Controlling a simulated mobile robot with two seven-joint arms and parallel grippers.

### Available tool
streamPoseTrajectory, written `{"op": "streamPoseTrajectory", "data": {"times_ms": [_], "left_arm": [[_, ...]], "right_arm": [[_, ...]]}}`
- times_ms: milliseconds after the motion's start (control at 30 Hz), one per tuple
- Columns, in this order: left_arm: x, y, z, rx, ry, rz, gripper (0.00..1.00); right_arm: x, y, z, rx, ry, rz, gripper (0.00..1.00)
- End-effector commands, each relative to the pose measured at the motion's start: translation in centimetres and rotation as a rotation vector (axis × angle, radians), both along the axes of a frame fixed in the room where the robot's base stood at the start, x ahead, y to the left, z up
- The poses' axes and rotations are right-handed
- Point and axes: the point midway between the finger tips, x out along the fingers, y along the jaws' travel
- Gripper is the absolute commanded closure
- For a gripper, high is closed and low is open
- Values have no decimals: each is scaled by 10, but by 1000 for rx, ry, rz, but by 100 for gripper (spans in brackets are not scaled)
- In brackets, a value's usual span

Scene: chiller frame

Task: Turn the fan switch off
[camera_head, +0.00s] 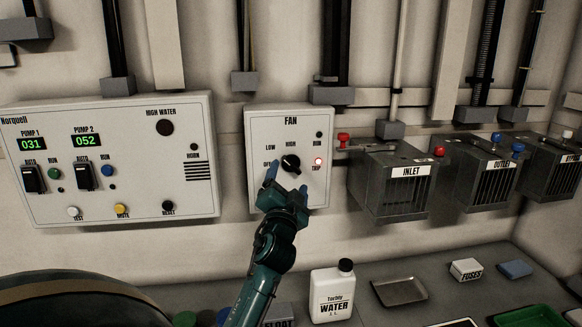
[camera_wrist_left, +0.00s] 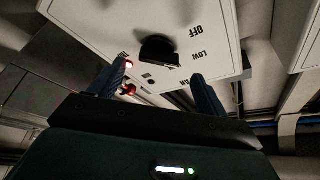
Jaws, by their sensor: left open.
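The fan switch (camera_head: 291,162) is a black rotary knob on the white FAN box (camera_head: 257,130) on the wall. LOW and HIGH labels show above it. The OFF label at its left is partly covered by a finger. I cannot tell surely which label the knob points at. My left gripper (camera_head: 289,178) is open just in front of and below the knob. In the left wrist view the fingers (camera_wrist_left: 157,80) stand apart, with the knob (camera_wrist_left: 158,49) beyond and between them; contact does not show. My right gripper is out of view.
The Norquell pump panel (camera_head: 110,190) is at left. The INLET box (camera_head: 390,190) is at right. A white water bottle (camera_head: 331,295) and a metal tray (camera_head: 400,291) stand on the counter below.

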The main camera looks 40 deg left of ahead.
Motion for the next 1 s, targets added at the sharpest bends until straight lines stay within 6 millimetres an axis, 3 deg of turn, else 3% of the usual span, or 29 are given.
{"op": "streamPoseTrajectory", "data": {"times_ms": [267, 667, 1000], "left_arm": [[31, 21, 10, -1, 0, -1, 24], [36, 24, 11, -1, 0, -2, 24], [36, 24, 11, -1, 0, -2, 52]], "right_arm": [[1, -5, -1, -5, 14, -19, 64], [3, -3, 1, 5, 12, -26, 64], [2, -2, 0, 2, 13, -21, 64]]}}
